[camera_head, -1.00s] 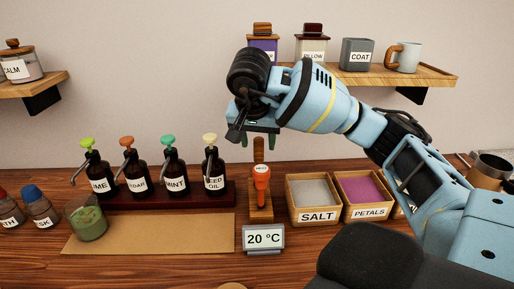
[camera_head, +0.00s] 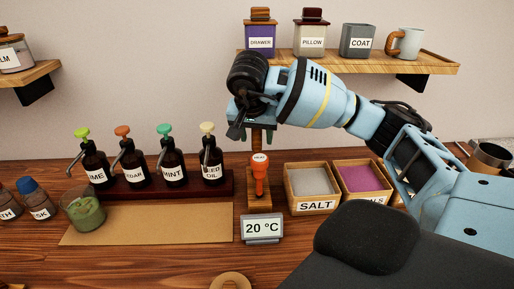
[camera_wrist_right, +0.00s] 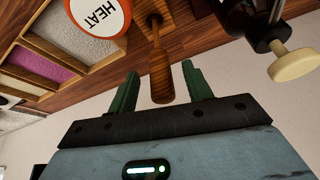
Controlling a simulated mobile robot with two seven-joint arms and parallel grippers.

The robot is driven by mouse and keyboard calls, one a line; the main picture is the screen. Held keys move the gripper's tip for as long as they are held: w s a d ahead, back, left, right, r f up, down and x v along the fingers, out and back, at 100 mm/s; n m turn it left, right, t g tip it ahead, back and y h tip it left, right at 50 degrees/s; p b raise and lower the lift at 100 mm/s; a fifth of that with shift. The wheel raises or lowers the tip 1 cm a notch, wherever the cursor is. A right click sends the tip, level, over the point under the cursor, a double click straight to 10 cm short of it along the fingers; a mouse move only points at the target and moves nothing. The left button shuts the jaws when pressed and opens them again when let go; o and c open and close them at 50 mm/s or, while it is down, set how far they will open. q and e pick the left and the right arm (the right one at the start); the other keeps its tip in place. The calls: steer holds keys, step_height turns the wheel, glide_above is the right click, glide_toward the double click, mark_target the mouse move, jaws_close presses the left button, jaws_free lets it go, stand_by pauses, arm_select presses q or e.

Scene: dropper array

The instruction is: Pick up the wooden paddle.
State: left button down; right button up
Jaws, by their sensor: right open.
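The wooden paddle (camera_head: 257,141) stands upright on a small wooden stand (camera_head: 258,203), behind an orange stopper-like piece labelled HEAT (camera_head: 260,178). My right gripper (camera_head: 258,138) is above the stand at the paddle's upper end. In the right wrist view the paddle's wooden handle (camera_wrist_right: 160,62) reaches between the two green fingers of the right gripper (camera_wrist_right: 160,72). The fingers are open, with a visible gap on each side of the handle. The paddle's lower end is partly hidden by the orange piece. My left gripper is not in view.
Pump bottles (camera_head: 172,163) stand on a dark rack to the left. The salt box (camera_head: 312,187) and petals box (camera_head: 361,178) are to the right. A 20 °C display (camera_head: 262,227) stands in front. A shelf (camera_head: 425,66) is behind the arm.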

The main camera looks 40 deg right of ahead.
mark_target(257, 142)
steer(key=shift+x, duration=1.85)
steer(key=c, duration=1.1)
